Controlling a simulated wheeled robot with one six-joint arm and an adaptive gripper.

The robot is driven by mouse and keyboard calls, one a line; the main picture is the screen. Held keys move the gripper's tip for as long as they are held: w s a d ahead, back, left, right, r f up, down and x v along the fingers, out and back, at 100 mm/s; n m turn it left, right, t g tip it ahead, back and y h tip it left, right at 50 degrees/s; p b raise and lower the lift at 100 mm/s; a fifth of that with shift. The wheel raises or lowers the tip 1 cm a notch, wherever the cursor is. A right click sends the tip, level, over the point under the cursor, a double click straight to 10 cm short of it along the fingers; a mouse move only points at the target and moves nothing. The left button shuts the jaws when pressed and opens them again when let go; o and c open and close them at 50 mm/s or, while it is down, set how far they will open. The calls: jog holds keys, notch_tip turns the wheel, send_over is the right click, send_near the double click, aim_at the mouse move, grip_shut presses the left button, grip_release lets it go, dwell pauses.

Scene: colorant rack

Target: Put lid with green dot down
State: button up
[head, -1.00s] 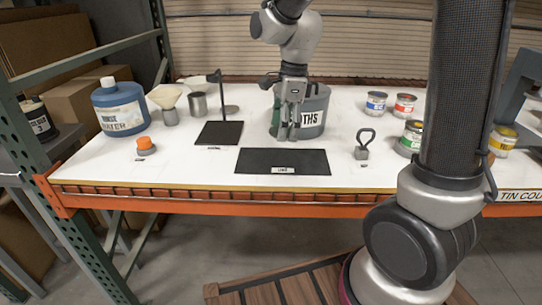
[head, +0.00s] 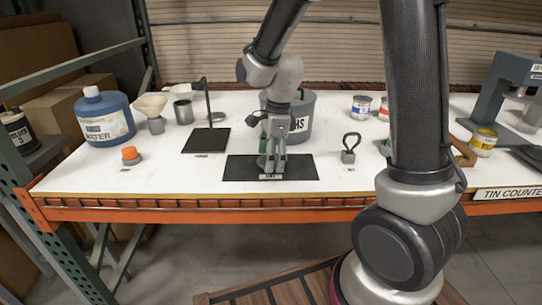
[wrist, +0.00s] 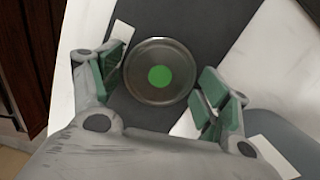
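The lid (wrist: 150,95) is a round, dark metallic disc with a green dot (wrist: 159,76) at its centre. In the wrist view it lies face-on between the green pads of my gripper (wrist: 160,86). In the head view my gripper (head: 271,170) points down at the middle of the black mat (head: 236,168) on the white table. The lid is hard to make out there. I cannot tell whether it touches the mat.
A grey bucket (head: 301,118) stands right behind my gripper. A weight with a loop handle (head: 348,156) is right of the mat. A black stand (head: 209,140), a blue jug (head: 105,120) and an orange-capped item (head: 130,155) are at left. Small tins (head: 361,107) stand at back right.

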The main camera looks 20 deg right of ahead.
jog(key=shift+o, duration=0.4)
jog(key=shift+r, duration=0.15)
notch_tip(320, 180, up, 12)
jog(key=d, duration=0.2)
jog(key=s+d+r+n+t, duration=0.2)
jog(key=s+d+n, duration=0.4)
jog(key=s+n, duration=0.3)
jog(key=s+d+r+n+t+h, duration=0.1)
jog(key=s+d+r+n+t, duration=0.1)
jog(key=s+d+n, duration=0.4)
jog(key=s+n, duration=0.4)
jog(key=shift+s+d+r, duration=0.15)
jog(key=shift+s+r, duration=0.1)
jog(key=shift+s, duration=0.15)
jog(key=shift+c, duration=0.2)
